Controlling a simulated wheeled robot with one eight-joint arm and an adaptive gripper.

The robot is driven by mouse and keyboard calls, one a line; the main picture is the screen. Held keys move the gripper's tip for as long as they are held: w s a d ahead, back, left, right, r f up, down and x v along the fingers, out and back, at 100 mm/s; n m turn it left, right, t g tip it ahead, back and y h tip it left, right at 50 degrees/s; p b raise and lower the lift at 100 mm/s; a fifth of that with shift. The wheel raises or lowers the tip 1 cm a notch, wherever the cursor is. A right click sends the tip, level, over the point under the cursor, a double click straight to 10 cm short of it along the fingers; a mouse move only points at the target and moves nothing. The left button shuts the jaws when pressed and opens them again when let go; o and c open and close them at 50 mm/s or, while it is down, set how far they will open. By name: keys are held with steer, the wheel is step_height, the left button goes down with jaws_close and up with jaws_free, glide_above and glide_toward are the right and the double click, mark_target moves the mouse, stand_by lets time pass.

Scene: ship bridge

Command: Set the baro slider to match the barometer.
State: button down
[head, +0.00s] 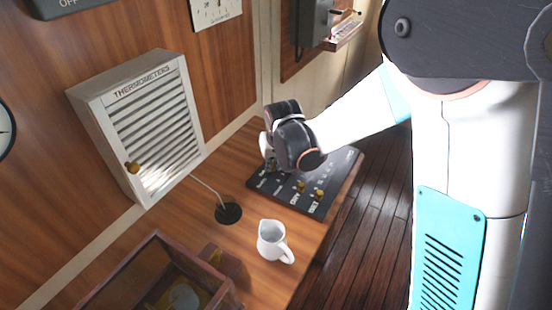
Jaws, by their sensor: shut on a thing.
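A dark slider panel (325,177) lies on the wooden desk, with white lettering and scale marks. Two brass slider knobs (300,187) (318,194) show near its front edge. My gripper (270,163) is over the panel's far left part, shut on what seems to be another slider knob. The wrist hides most of this knob and its label, so I cannot tell its setting. A round white dial (4,130) is cut off at the left edge. It may be the barometer, but its reading cannot be made out.
A white louvred thermometer box (155,125) hangs on the wall. A white jug (272,240), a round black base with a thin stem (228,213) and a glass-topped wooden case (150,285) stand left of and before the panel. A wall phone (313,22) hangs behind.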

steer(key=c, duration=1.5)
jaws_free()
steer(key=shift+r, duration=0.1)
steer(key=shift+v, duration=3.7)
steer(key=s+d+r+m+t, duration=0.1)
steer(key=s+d+r+m, duration=0.2)
steer(key=s+d+r, duration=0.65)
steer(key=shift+n+t+h, duration=0.4)
steer(key=shift+t+h, duration=0.1)
steer(key=shift+t, duration=0.4)
steer(key=s+d, duration=0.2)
steer(key=s, duration=0.2)
steer(key=s+d, duration=0.3)
steer(key=s, duration=0.2)
steer(key=s+d, duration=0.2)
steer(key=s, duration=0.3)
steer(key=shift+s+d, duration=0.2)
steer(key=shift+d, duration=0.15)
